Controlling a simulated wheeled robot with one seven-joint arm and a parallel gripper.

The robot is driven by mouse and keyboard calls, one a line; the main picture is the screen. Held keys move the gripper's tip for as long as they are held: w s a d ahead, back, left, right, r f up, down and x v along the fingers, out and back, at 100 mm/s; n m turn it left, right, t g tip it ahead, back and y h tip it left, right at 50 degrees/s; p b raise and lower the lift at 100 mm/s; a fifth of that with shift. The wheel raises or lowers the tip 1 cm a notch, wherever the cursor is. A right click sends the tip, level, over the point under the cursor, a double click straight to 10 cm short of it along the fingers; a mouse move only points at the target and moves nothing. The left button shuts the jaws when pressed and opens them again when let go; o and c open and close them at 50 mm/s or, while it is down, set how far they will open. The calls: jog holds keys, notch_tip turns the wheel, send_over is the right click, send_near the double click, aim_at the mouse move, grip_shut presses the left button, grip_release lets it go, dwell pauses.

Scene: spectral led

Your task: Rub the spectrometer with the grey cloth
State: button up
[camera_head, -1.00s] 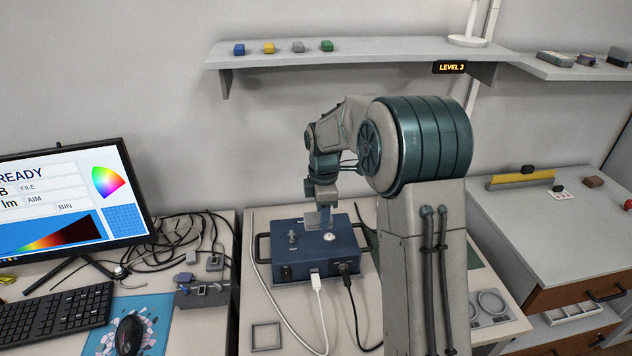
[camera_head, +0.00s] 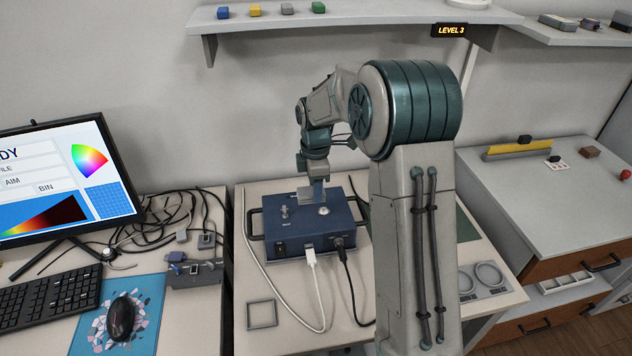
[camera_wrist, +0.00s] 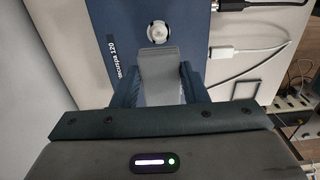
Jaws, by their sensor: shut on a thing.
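The spectrometer is a dark blue box (camera_head: 300,238) with side handles, standing on the middle table in the head view. Its blue top (camera_wrist: 190,25) fills the upper middle of the wrist view, with a round white port and printed lettering. My gripper (camera_wrist: 158,90) is shut on the grey cloth (camera_wrist: 158,68), which lies between the two blue fingers and reaches toward the round port. In the head view the gripper (camera_head: 316,196) points down at the top of the box near its back. Whether the cloth touches the surface I cannot tell.
A white plug and a black cable (camera_head: 346,265) come out of the box's front. A square frame (camera_head: 262,314) lies on the table in front. A monitor (camera_head: 60,190) and tangled cables stand left. A wall shelf (camera_head: 360,22) holds small coloured blocks.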

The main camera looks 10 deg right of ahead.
notch_tip(320, 180, down, 4)
jog(key=shift+f+b, duration=0.15)
jog(key=shift+b, duration=0.9)
jog(key=shift+d+r+p, duration=0.2)
jog(key=shift+d+p, duration=0.55)
jog(key=shift+d, duration=2.8)
jog(key=shift+a, duration=0.15)
jog(key=shift+a, duration=1.65)
jog(key=shift+f+b, duration=0.35)
jog(key=shift+f, duration=0.2)
jog(key=shift+a, duration=0.1)
jog(key=shift+s+a+f, duration=0.1)
jog(key=shift+a+f, duration=0.1)
jog(key=shift+a, duration=1.55)
jog(key=shift+a, duration=0.1)
